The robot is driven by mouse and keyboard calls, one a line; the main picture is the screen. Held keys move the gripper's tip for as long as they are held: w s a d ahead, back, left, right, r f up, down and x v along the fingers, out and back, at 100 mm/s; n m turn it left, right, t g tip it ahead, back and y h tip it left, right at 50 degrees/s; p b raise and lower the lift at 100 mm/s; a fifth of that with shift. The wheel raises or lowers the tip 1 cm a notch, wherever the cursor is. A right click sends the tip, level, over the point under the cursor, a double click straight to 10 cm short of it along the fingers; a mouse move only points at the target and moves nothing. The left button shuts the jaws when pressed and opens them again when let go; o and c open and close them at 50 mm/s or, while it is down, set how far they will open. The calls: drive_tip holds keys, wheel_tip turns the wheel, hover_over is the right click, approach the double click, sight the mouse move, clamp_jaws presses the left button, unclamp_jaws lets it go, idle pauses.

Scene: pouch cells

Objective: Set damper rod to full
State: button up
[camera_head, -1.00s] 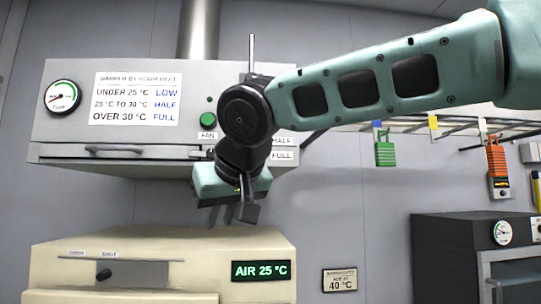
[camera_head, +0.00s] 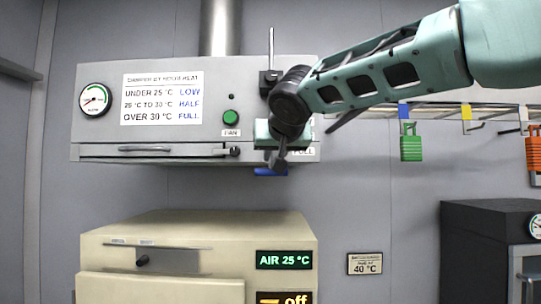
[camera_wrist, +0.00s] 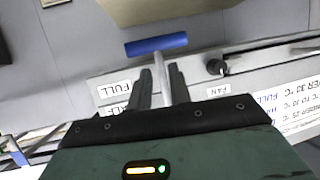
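The damper rod (camera_head: 271,48) stands upright through a bracket at the top right of the grey hood. Its blue crossbar handle (camera_head: 270,172) shows just under the hood, partly behind my gripper (camera_head: 280,162). In the wrist view the blue handle (camera_wrist: 156,44) lies beyond my fingertips (camera_wrist: 153,75), with the pale rod (camera_wrist: 174,78) running back beside the dark fingers. I cannot tell whether the fingers grip the rod. The FULL label (camera_wrist: 115,88) and a partly covered HALF label (camera_wrist: 115,108) are beside the fingers.
The hood's sign (camera_head: 161,98) lists LOW, HALF and FULL by temperature. A green fan button (camera_head: 230,117) is left of my wrist. The cream cabinet (camera_head: 200,228) below has a display (camera_head: 284,260) reading AIR 25 °C.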

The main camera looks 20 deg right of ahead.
sight(272, 160)
drive_tip(key=p+x, duration=0.2)
drive_tip(key=x, duration=0.4)
drive_tip(key=shift+w, duration=0.2)
drive_tip(key=shift+f, duration=0.1)
clamp_jaws()
